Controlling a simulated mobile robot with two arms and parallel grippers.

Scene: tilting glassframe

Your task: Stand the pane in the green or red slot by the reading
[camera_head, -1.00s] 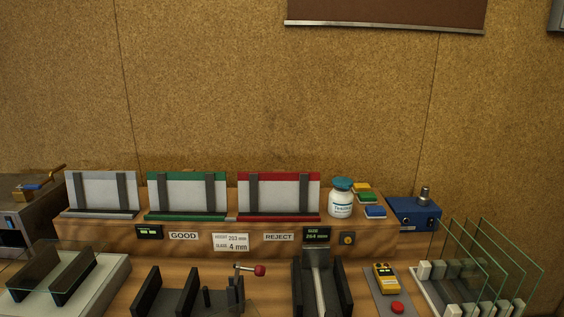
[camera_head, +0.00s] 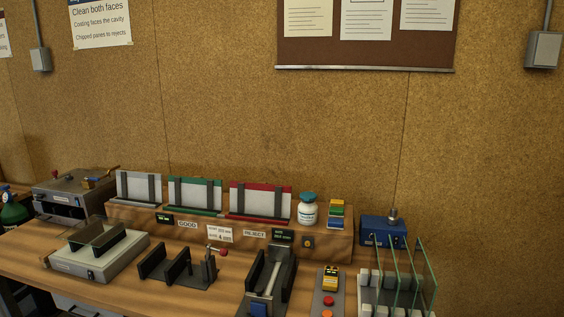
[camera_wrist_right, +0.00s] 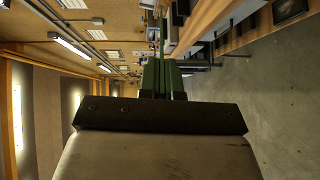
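Several upright glass panes with green edges stand in a white rack (camera_head: 366,291) at the right; one pane (camera_head: 428,275) is at its right end. The green slot (camera_head: 194,179) and the red slot (camera_head: 260,187) stand on the wooden ledge, with no glass visible in either. The GOOD label (camera_head: 187,224) and REJECT label (camera_head: 255,234) are below. A size display (camera_head: 283,236) is lit, too small to read firmly now. My right gripper (camera_wrist_right: 161,75) shows in the wrist view, its green-padded fingers close together; whether anything is between them is unclear. My left gripper is out of view.
A grey-white bed with black uprights (camera_head: 92,258) and a black stand (camera_head: 178,268) are on the bench. A black channel fixture (camera_head: 268,280), a yellow meter (camera_head: 330,279), a white bottle (camera_head: 307,210) and a blue box (camera_head: 383,231) stand further right.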

